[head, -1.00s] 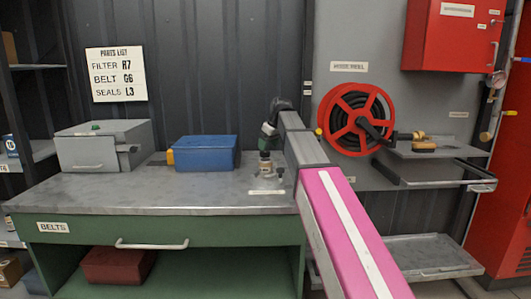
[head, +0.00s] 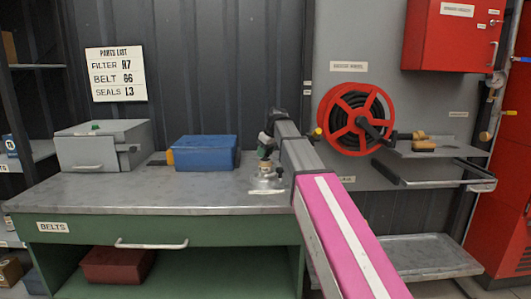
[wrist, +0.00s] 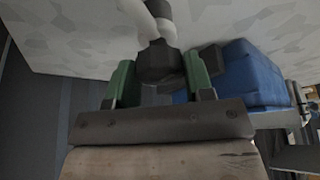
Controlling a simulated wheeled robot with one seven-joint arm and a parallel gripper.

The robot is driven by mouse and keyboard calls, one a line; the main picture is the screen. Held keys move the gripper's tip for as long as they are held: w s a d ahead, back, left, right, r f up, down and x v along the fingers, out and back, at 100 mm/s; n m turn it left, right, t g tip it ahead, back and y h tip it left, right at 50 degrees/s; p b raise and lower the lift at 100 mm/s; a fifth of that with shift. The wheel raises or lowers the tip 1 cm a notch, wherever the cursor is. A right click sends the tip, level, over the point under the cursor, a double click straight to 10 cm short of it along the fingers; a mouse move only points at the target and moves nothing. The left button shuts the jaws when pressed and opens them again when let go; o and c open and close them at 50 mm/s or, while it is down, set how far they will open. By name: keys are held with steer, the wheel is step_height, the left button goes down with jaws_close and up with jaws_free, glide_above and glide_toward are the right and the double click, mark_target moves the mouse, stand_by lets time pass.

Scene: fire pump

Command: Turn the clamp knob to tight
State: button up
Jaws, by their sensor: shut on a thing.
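The clamp (head: 267,180) stands on the metal top of the green workbench, near its right end. Its dark knob (wrist: 158,62) sits between the two green fingers of my gripper (wrist: 160,82) in the wrist view. My gripper is shut on the knob, with a finger on each side. In the head view my gripper (head: 265,152) is over the clamp and hides most of the knob. A pale post shows beyond the knob in the wrist view. I cannot read how tight the knob is.
A blue box (head: 205,154) stands on the bench left of the clamp, with a grey case (head: 95,150) farther left. A red hose reel (head: 355,119) hangs on the wall at the right, above a shelf. The front of the bench top (head: 150,198) is clear.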

steer(key=shift+m, duration=0.3)
steer(key=m+t+h, duration=0.1)
steer(key=m, duration=0.2)
steer(key=shift+s+a, duration=0.1)
steer(key=m+h, duration=0.2)
steer(key=m, duration=0.3)
steer(key=shift+a+m, duration=0.1)
steer(key=shift+m, duration=0.3)
steer(key=m+h, duration=0.2)
steer(key=m, duration=0.2)
steer(key=shift+a+m, duration=0.1)
steer(key=shift+m, duration=0.2)
steer(key=shift+m+g+h, duration=0.6)
steer(key=shift+m+h, duration=0.1)
steer(key=shift+m, duration=1.6)
steer(key=o, duration=0.9)
